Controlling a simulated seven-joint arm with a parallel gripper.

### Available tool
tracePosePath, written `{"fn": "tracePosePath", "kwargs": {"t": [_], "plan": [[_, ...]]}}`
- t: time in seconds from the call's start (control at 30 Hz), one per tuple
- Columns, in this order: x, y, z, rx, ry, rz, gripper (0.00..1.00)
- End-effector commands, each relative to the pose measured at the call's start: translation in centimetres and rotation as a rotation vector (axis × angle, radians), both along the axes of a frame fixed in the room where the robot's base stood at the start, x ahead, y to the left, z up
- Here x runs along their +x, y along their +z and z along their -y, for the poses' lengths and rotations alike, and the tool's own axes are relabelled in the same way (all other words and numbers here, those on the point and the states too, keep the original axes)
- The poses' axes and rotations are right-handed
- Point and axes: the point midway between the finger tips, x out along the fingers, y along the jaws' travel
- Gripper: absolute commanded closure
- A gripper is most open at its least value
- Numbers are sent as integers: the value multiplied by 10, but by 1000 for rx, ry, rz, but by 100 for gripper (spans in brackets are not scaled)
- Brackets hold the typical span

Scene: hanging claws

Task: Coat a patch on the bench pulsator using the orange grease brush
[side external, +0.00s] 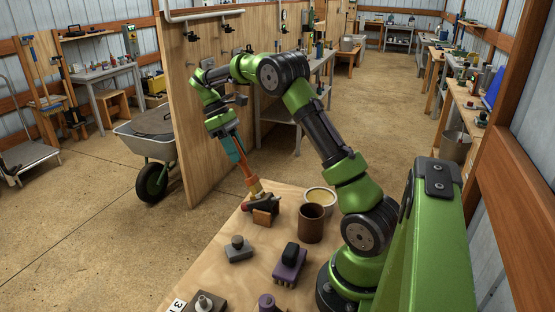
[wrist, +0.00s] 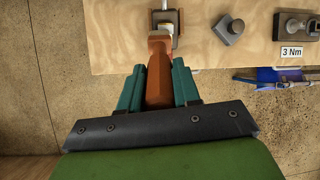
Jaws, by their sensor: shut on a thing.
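My gripper (wrist: 158,85) has teal fingers closed on the orange handle of the grease brush (wrist: 158,80). In the side external view the brush (side external: 247,174) points down from my gripper (side external: 236,152), over the bench's far left edge. Its lower end is right at a small brown block fixture (side external: 265,216) with dark and red parts; I cannot tell whether they touch. A purple device (side external: 290,264) with a black top and several pegs stands nearer the camera. A grey block with a knob (side external: 238,249) sits left of it. I cannot tell which is the pulsator.
A brown cup (side external: 311,224) and a round tub with yellow contents (side external: 320,196) stand right of the fixture. A knobbed device (wrist: 296,25) with a "3 Nm" label (wrist: 292,50) is near the bench edge. A wooden panel (side external: 208,125) stands behind my arm.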

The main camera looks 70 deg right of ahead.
Motion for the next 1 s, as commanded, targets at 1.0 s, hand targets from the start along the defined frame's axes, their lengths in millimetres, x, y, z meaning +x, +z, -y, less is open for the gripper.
{"fn": "tracePosePath", "kwargs": {"t": [1.0], "plan": [[0,3,-26,1,0,0,100]]}}
